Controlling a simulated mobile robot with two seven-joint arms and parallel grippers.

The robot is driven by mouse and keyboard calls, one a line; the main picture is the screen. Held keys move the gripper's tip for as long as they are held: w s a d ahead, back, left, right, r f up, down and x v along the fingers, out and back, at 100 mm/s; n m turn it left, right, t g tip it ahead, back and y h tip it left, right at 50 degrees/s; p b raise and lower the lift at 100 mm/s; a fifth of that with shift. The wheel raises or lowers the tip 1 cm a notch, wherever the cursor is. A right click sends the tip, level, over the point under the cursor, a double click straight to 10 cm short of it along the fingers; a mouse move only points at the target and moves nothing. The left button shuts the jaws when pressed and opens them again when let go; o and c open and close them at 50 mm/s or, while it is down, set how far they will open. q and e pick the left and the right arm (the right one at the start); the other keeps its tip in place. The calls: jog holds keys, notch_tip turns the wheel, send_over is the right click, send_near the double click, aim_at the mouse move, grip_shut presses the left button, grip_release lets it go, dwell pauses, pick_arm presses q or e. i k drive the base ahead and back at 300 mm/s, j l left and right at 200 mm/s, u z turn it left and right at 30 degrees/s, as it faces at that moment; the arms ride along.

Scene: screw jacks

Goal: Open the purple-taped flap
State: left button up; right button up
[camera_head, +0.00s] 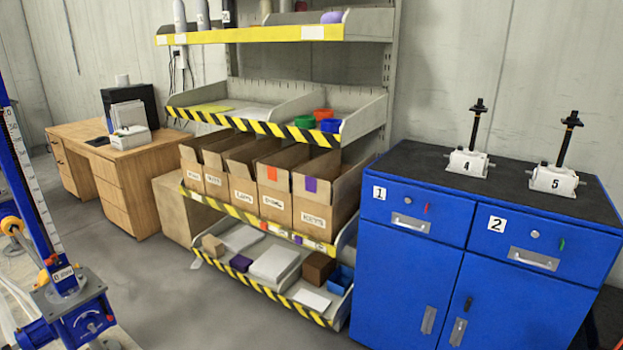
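A patch of purple tape (310,184) is on the upper front of the rightmost cardboard box (313,216) in the row on the shelf rack. The taped flap (327,189) appears to stand up along the box's front, above its white label. The label's writing is too small to read surely. The box's inside is mostly hidden from here. Neither of my grippers is in view.
Similar boxes stand close on its left, one with orange tape (267,173). A striped shelf (274,118) is above. A blue cabinet (407,266) with two screw jacks stands at the right. A blue device (66,313) is at left. Grey floor between is clear.

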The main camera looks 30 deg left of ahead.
aim_at(318, 191)
jog(key=i+j+u, duration=0.3)
jog(key=i+j, duration=0.6)
jog(key=j, duration=0.15)
